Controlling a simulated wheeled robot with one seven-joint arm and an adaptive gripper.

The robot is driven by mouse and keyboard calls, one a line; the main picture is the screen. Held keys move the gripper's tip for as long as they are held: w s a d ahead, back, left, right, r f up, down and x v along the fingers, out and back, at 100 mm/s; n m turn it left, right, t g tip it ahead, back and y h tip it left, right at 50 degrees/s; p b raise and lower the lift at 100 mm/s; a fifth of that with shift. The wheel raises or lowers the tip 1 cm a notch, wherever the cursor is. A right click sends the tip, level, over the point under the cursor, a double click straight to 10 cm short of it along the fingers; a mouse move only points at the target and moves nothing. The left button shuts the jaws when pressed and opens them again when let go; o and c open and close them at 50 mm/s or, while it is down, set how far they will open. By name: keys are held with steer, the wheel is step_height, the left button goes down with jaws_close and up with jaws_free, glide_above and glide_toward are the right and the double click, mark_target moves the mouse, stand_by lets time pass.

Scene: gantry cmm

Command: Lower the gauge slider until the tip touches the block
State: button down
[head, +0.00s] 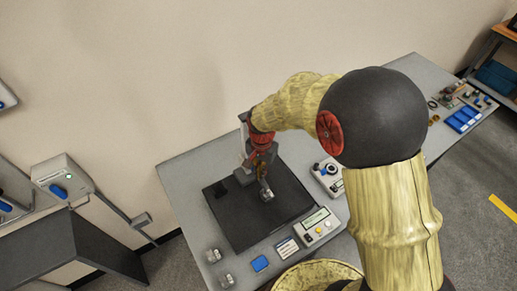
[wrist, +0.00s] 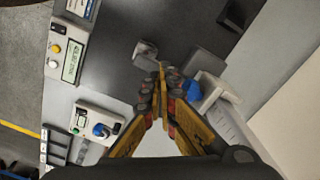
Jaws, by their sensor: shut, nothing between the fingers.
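My gripper (wrist: 160,82) is shut, its yellow fingers meeting at the tips with nothing visible between them. In the head view it is at the back of the black plate (head: 232,224), partly hidden by my arm. A small metallic block (wrist: 146,52) is just beyond the fingertips in the wrist view; it also shows on the plate in the head view (head: 267,195). A white bracket-like part (wrist: 216,92) with a blue piece (wrist: 191,90), apparently part of the gauge stand, is just right of the fingers. The gauge tip and its contact with the block cannot be made out.
Small metal pieces (head: 218,268) and a blue item (head: 260,263) lie near the table's front edge. Blue trays (head: 463,119) are at the far right.

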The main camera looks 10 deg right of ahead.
steer(key=shift+r+p, duration=1.6)
steer(key=shift+r, duration=1)
steer(key=shift+s+n, duration=0.1)
steer(key=shift+n, duration=0.3)
steer(key=s, duration=0.1)
steer(key=s+n, duration=0.2)
steer(key=shift+d+f+g, duration=0.3)
steer(key=shift+f+g, duration=0.05)
steer(key=shift+g, duration=0.05)
steer(key=s+d+r+n+t+b, duration=0.2)
steer(key=s+d+r+t+b, duration=0.1)
steer(key=s+b, duration=0.5)
steer(key=s+d+r+n+t+b, duration=0.2)
steer(key=s+d+r+t+b, duration=0.1)
steer(key=s+d+r+b, duration=0.3)
steer(key=shift+s+d+r+n+b, duration=0.15)
steer(key=shift+s+r+n+b, duration=0.3)
steer(key=shift+s+b, duration=0.6)
steer(key=shift+s+r, duration=0.1)
steer(key=shift+r, duration=0.05)
